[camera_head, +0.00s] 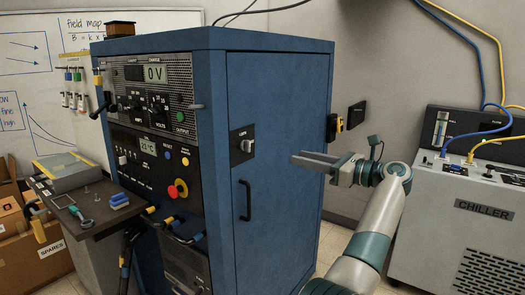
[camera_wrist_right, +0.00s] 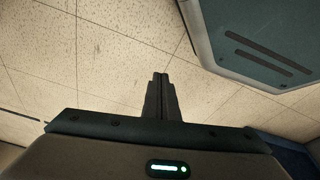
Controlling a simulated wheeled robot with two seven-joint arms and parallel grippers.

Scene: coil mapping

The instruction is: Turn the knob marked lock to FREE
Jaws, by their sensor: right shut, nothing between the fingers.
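The knob (camera_head: 246,145) is a small light-coloured one on a black plate (camera_head: 236,154), set high on the blue cabinet's side door. The plate's lettering is too small to read, so I cannot tell which position the knob points to.
The blue cabinet (camera_head: 285,200) has a black door handle (camera_head: 245,200) below the knob. Its front carries dials, a red knob (camera_head: 178,189) and cables. A chiller (camera_head: 470,225) stands at the right, and a side desk (camera_head: 85,215) at the left. Open space lies between gripper and door.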

